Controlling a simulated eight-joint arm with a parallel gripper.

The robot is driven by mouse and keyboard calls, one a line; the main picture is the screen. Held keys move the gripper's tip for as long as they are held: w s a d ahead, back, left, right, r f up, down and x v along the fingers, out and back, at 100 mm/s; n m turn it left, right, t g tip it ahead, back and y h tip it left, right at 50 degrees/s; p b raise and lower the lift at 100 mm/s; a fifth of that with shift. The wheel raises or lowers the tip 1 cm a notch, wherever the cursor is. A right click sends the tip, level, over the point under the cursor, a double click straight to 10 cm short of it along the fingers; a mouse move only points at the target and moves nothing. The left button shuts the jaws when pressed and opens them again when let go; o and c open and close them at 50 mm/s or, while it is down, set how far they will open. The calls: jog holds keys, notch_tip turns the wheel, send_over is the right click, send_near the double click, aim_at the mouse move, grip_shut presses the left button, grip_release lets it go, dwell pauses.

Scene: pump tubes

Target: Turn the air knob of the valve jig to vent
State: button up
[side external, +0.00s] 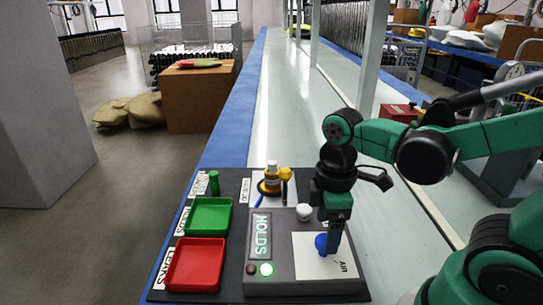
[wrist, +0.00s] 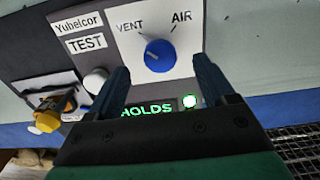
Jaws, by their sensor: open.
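The valve jig (side external: 284,287) is a grey box on the bench with a white plate marked VENT and AIR. Its blue air knob (wrist: 160,56) sits below and between those two words in the wrist view. A small pale mark shows on the knob's left part, but I cannot tell exactly where it points. The knob also shows in the side view (side external: 321,243), partly beside my gripper (side external: 335,250). In the wrist view my gripper (wrist: 161,64) is open and empty, with one finger on either side of the knob. I cannot tell whether either finger touches it.
A lit HOLDS sign (wrist: 146,110) and a lit green lamp (wrist: 190,101) are on the jig. A white knob (side external: 304,212) stands near my gripper. A green tray (side external: 209,216) and a red tray (side external: 194,264) lie left. An amber and yellow item (side external: 271,181) stands behind the jig.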

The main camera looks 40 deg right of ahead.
jog(key=shift+r, duration=1.5)
jog(key=shift+w+m, duration=0.15)
jog(key=shift+m, duration=0.15)
jog(key=w+m+t, duration=0.1)
jog(key=m+t, duration=0.1)
jog(key=w+r+m+t, duration=0.1)
jog(key=w+m+t, duration=0.1)
jog(key=m, duration=0.1)
jog(key=w+m+t, duration=0.1)
jog(key=m+t, duration=0.2)
jog(key=shift+w+d+r, duration=0.25)
jog(key=shift+w+d, duration=0.1)
jog(key=shift+w, duration=0.05)
